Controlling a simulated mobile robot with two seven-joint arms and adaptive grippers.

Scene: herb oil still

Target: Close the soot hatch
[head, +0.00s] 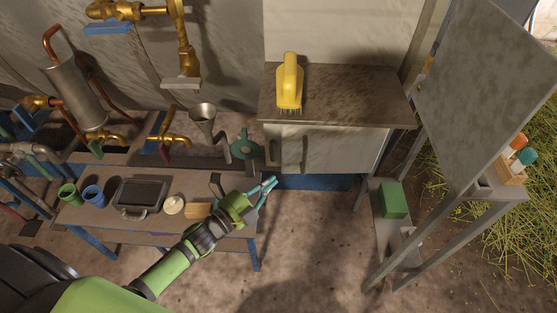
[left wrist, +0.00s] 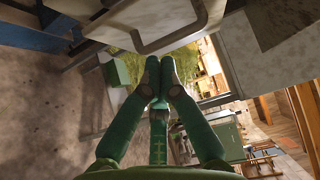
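A low grey cabinet (head: 345,148) stands in the middle of the head view, with a pale front panel and an upright handle (head: 304,150). I take this front for the soot hatch, but no label shows; I cannot tell whether it stands ajar. My left gripper (head: 270,188) is low in front of the cabinet's left end, apart from the handle. In the left wrist view a pale bar handle (left wrist: 172,42) on a grey panel crosses the top, just above my left gripper (left wrist: 160,72). Its fingertips are together, with nothing between them. My right gripper is out of view.
A low bench (head: 125,218) with cups and a dark handled tray (head: 140,196) lies left of my gripper. A yellow brush (head: 289,82) stands on the cabinet. A grey stand (head: 480,195) and a green box (head: 393,200) are right. The floor in front is clear.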

